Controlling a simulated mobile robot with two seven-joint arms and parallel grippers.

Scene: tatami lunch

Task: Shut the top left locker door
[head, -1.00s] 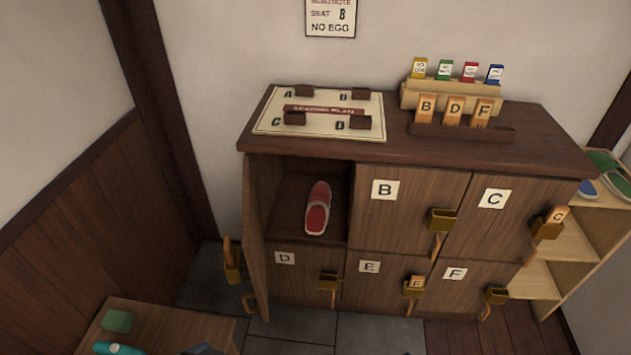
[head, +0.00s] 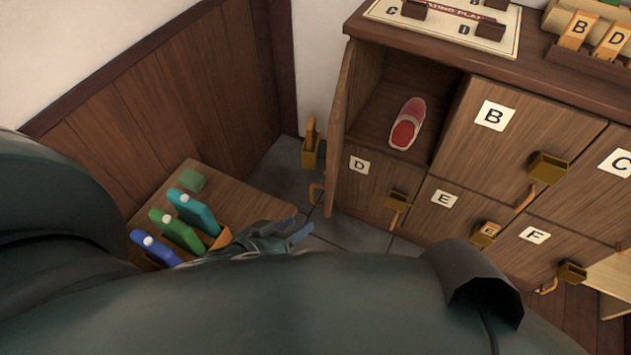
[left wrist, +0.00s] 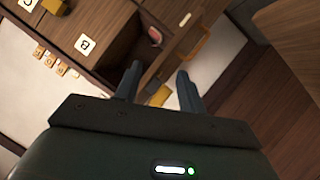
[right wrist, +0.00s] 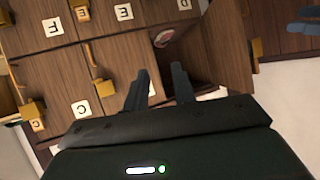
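The top left locker door (head: 345,95) stands open, swung outward and seen nearly edge-on in the head view. Its brass holder (head: 312,150) and orange handle (head: 316,193) are on its outer side. A red slipper (head: 408,122) lies in the open compartment. My left gripper (head: 298,232) is in front of and below the door, apart from it. In the left wrist view its fingers (left wrist: 158,75) are open and empty, with the door (left wrist: 180,48) beyond them. My right gripper (right wrist: 160,75) is open and empty, facing the lockers; the head view hides it. The door (right wrist: 228,45) is right of its fingers.
Doors B (head: 520,140), D (head: 375,185), E (head: 440,210) and F (head: 540,245) are shut. Grey floor (head: 275,170) lies between table and lockers.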

